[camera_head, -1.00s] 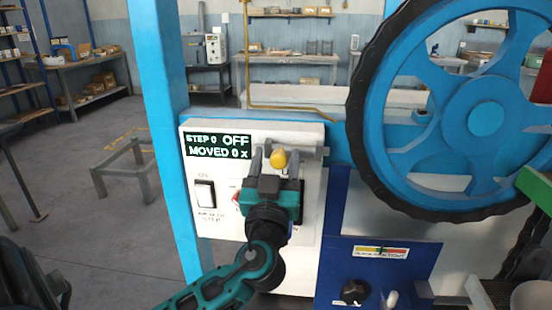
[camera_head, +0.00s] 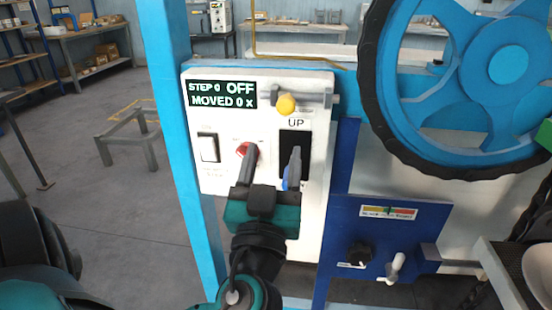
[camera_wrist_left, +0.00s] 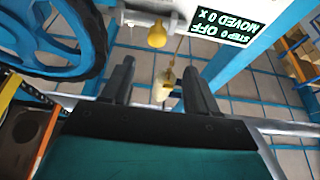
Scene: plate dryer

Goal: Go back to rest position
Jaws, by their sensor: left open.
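My left gripper (camera_head: 272,158) is open in front of the white control panel (camera_head: 222,178). Its fingers point up, below and apart from the yellow knob (camera_head: 286,104). One finger overlaps the area by the red button, and the other partly covers a dark slot marked UP (camera_head: 295,142). In the left wrist view the gripper (camera_wrist_left: 158,68) has both fingers spread, with the yellow knob (camera_wrist_left: 157,36) beyond them. A blurred yellowish thing (camera_wrist_left: 163,84) shows between the fingers; I cannot tell what it is. My right gripper is not in view.
The display (camera_head: 222,94) reads STEP 0 OFF, MOVED 0 x. A blue post (camera_head: 168,120) stands left of the panel. A large blue wheel (camera_head: 508,60) is at the right. A blue box (camera_head: 384,240) with a black knob and white lever sits lower right. Floor at left is open around a low grey frame (camera_head: 128,140).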

